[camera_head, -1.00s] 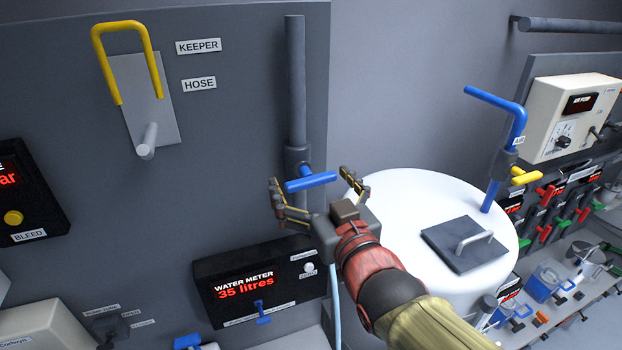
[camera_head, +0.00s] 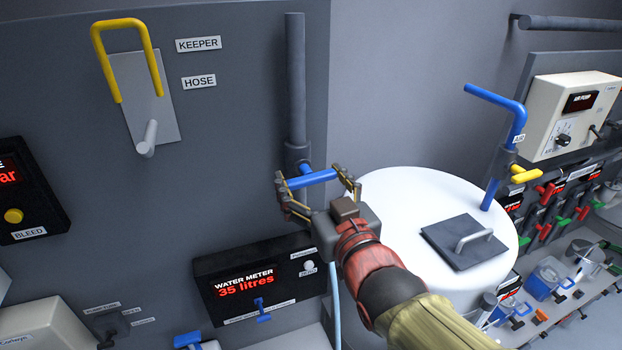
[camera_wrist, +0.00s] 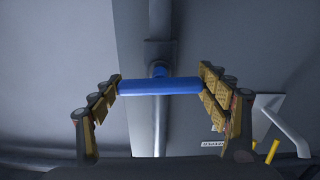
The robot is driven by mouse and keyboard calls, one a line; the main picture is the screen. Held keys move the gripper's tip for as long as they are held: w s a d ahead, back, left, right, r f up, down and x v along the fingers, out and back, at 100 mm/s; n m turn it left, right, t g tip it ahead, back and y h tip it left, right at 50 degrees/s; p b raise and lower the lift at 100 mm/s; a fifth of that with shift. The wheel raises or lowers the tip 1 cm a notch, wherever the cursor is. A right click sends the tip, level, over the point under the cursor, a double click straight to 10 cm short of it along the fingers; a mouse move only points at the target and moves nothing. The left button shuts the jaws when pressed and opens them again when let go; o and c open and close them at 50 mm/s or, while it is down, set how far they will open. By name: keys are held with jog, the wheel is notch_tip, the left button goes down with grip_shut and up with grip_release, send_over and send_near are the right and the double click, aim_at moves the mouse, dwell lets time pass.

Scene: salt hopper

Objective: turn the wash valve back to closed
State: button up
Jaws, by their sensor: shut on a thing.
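The wash valve's blue T-handle (camera_head: 315,179) sits at the lower end of a vertical grey pipe (camera_head: 296,80) on the dark panel. In the head view the handle lies crosswise, its right end slightly higher. My gripper (camera_head: 317,182) is shut on the handle, with one finger at each end of the bar. In the wrist view the blue handle (camera_wrist: 160,86) spans between the two yellow-padded fingers, with its stem and the pipe behind it. No label for this valve can be read.
A water meter (camera_head: 260,278) reading 35 litres is below the handle. A white lidded tank (camera_head: 420,190) stands close to the right of my gripper. A yellow keeper (camera_head: 125,25) and grey plate are at upper left. A blue bent pipe (camera_head: 520,120) rises beyond the tank.

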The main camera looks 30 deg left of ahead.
jog(key=shift+m+b, duration=0.3)
jog(key=shift+b, duration=0.85)
jog(key=o, duration=1)
jog(key=shift+o, duration=0.8)
jog(key=v, duration=1.2)
jog(key=shift+w, duration=0.1)
